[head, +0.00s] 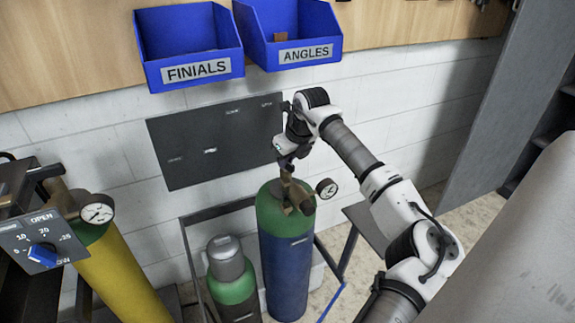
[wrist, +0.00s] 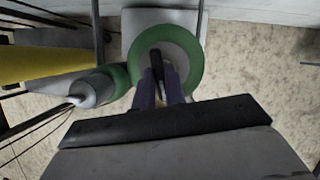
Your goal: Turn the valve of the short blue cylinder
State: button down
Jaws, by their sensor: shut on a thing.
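The blue cylinder (head: 284,255) with a green shoulder stands upright in the middle of the head view. A brass valve (head: 294,192) with a round gauge (head: 326,188) sits on its top. My gripper (head: 287,166) reaches down onto the valve's top, shut on it. In the wrist view, the cylinder's green shoulder (wrist: 190,70) shows as a ring seen from above. The fingers of my gripper (wrist: 159,78) close around the dark upper part of the valve (wrist: 157,62). The exact contact is partly hidden by the fingers.
A smaller green cylinder (head: 234,288) with a grey cap stands close on the left. A yellow cylinder (head: 122,275) with a gauge and a dial panel (head: 42,246) are further left. Blue bins (head: 190,50) hang on the wall above. A metal frame (head: 215,212) surrounds the cylinders.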

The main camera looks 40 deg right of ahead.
jog(key=m+b, duration=0.2)
jog(key=m+h+b, duration=0.1)
jog(key=m+b, duration=0.1)
jog(key=m+h+b, duration=0.1)
jog(key=m, duration=0.1)
jog(key=shift+a+f+m+g+b, duration=0.2)
jog(key=shift+f+m+g+b, duration=0.1)
jog(key=shift+b, duration=0.1)
jog(key=m+h+b, duration=0.1)
jog(key=m+b, duration=0.1)
jog(key=m+g+h+b, duration=0.1)
jog(key=m+b, duration=0.1)
jog(key=m, duration=0.1)
jog(key=shift+w+a+r+g, duration=0.1)
jog(key=shift+w+r+g, duration=0.1)
jog(key=shift+g, duration=0.1)
jog(key=m+b, duration=0.1)
jog(key=m, duration=0.1)
jog(key=m+g+b, duration=0.1)
jog(key=m, duration=0.2)
jog(key=shift+w+g+h+b, duration=0.1)
jog(key=shift+g+h+b, duration=0.2)
jog(key=shift+w+r+m+g, duration=0.1)
jog(key=shift+m+g, duration=0.8)
jog(key=shift+m, duration=1.3)
jog(key=c, duration=1.5)
grip_release()
jog(key=shift+o, duration=0.2)
